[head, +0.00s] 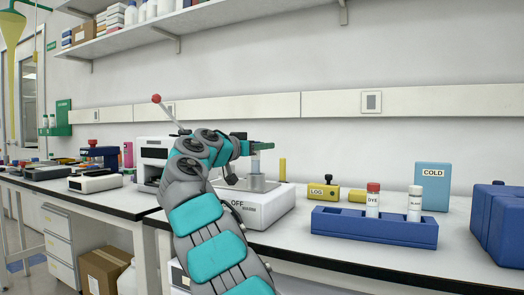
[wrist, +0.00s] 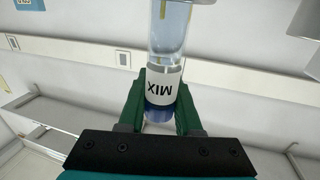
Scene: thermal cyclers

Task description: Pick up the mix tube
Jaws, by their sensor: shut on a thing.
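The mix tube (wrist: 168,45) is a clear tube with a white label reading MIX and a blue part at one end. In the wrist view it lies between the green fingers of my gripper (wrist: 160,112), which is shut on it at the label and blue end. In the head view my gripper (head: 262,147) is above a white device marked OFF (head: 262,205). The clear tube (head: 255,165) extends down from the fingers toward the device's metal top (head: 258,184). I cannot tell whether its lower end touches the metal.
To the right are a yellow LOG block (head: 323,191), a blue rack (head: 375,227) with a red-capped DYE tube (head: 373,200) and a white-capped tube (head: 415,203), a COLD box (head: 433,186) and a blue case (head: 498,225). A wall shelf (head: 190,22) hangs above.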

